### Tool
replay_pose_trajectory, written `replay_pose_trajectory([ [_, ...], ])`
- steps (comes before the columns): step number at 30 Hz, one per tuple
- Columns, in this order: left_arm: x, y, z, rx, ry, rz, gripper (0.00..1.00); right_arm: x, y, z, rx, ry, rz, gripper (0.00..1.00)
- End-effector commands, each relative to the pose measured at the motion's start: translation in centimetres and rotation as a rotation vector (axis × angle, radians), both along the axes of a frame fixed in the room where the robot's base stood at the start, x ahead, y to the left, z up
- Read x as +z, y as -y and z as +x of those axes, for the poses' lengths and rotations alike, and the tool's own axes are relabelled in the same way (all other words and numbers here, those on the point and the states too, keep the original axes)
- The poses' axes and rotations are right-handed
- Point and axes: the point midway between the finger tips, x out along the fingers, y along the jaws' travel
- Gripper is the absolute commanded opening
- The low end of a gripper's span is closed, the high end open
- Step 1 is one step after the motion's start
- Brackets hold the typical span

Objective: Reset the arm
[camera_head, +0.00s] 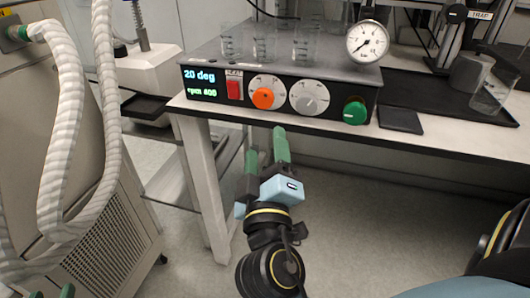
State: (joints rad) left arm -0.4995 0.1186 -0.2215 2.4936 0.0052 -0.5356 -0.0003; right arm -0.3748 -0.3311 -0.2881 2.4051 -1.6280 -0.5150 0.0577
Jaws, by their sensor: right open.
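My right gripper (265,143) is in front of the bench, below the front edge of the control box. Its two green fingers point up and away and stand apart with nothing between them. The wrist and black arm links run down to the bottom of the view. A small green tip (67,291) at the bottom left edge looks like a finger of my left gripper. The rest of that gripper is out of view, so its opening does not show.
The control box (330,75) has an orange knob (263,98), a grey knob (310,98), a green knob (355,111) and a red switch (234,90). A pressure gauge (368,41) and glass beakers (307,41) stand on it. The bench (450,146) overhangs open floor. Ribbed hoses (62,130) hang left.

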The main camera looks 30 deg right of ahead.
Motion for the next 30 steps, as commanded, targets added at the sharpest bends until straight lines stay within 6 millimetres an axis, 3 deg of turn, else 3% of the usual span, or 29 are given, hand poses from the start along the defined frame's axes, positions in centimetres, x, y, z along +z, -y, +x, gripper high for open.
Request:
replay_pose_trajectory([
  [9, 0.0, 0.0, 0.0, 0.0, -0.001, 0.0, 0.34, -0.1, 0.0, 0.0, 0.004, -0.001, 0.004, 0.61],
  [14, 0.0, 0.0, 0.0, 0.0, -0.002, 0.0, 0.34, -1.3, -0.2, 0.2, 0.07, -0.004, 0.078, 0.61],
  [20, 0.0, 0.0, 0.0, 0.0, -0.002, 0.001, 0.34, -4.5, -1.3, 0.7, 0.272, -0.026, 0.313, 0.61],
  [30, 0.0, 0.0, 0.0, 0.0, -0.002, 0.001, 0.34, -8.8, -5.0, -0.2, 0.617, -0.124, 0.752, 0.61],
])
